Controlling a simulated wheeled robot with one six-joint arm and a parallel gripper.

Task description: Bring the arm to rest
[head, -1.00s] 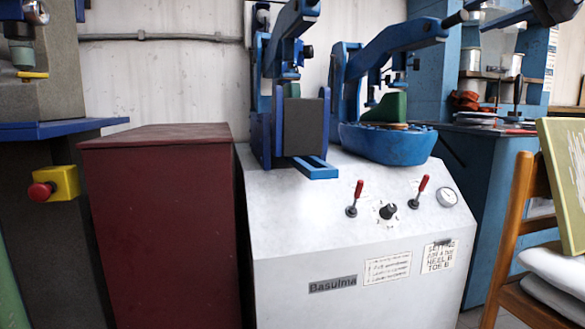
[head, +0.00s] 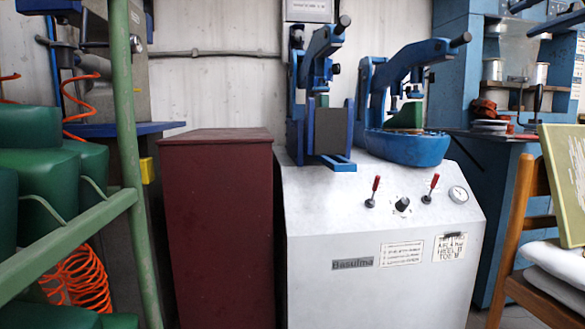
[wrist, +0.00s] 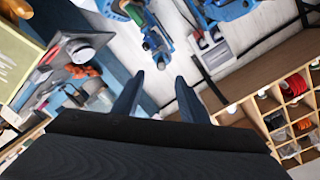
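My gripper (wrist: 157,86) shows only in the wrist view. Its two dark blue fingers stand apart with a gap between them, and I see nothing held there. A broad dark part of my own arm fills the bottom of that view. The arm and gripper do not show in the head view, so the arm's full pose is hidden.
In the head view a white press machine (head: 375,235) with blue press arms stands ahead, beside a dark red cabinet (head: 218,230). A green rack (head: 128,150) is close at left. A wooden chair (head: 515,240) is at right. The wrist view shows compartment shelves (wrist: 285,118).

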